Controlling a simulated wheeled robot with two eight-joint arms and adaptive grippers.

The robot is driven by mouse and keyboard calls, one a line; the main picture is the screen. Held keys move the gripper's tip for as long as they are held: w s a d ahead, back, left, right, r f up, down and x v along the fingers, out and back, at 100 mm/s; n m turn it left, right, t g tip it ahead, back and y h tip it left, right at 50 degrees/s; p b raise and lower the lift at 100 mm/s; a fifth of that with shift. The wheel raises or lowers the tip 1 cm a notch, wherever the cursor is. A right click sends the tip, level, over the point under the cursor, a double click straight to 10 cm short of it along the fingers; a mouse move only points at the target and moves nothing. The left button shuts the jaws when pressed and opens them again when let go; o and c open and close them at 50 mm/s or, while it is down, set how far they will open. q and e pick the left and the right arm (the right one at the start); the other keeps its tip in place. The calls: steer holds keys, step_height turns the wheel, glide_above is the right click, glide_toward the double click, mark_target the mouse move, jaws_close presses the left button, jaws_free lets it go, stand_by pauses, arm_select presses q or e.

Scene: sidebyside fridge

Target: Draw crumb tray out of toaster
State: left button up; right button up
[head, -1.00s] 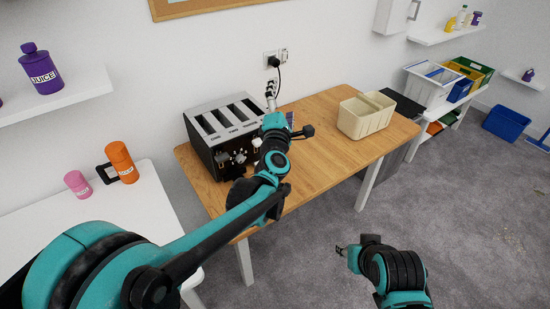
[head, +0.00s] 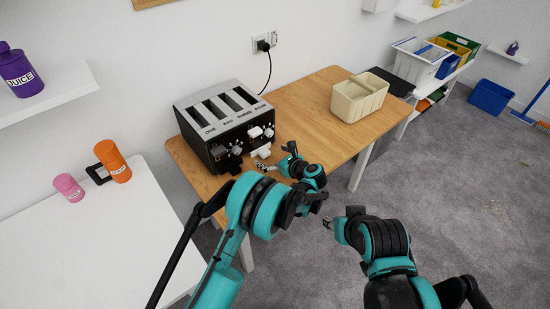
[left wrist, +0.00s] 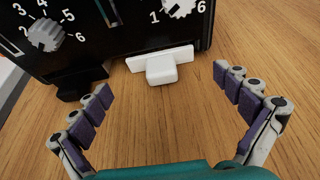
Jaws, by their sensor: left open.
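The toaster (head: 222,122), black with a silver slotted top, stands at the left end of the wooden table. In the left wrist view its front (left wrist: 120,30) shows dials and a white tab (left wrist: 161,68) low at its base, probably the crumb tray handle. The tab also shows in the head view (head: 262,151). My left gripper (left wrist: 163,105) is open, its fingers spread on either side of the tab and short of it, touching nothing. In the head view the left gripper (head: 268,167) is before the toaster's front. My right gripper (head: 329,223) is away from the table, its jaws too small to judge.
A cream bin (head: 360,98) stands on the right of the wooden table (head: 311,122). A cord (head: 270,72) hangs from the wall socket behind the toaster.

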mark_target(266, 153)
arm_select(q)
steer(key=shift+b+x, duration=0.5)
steer(key=shift+x, duration=1.6)
steer(key=shift+r, duration=0.1)
steer(key=c, duration=2.3)
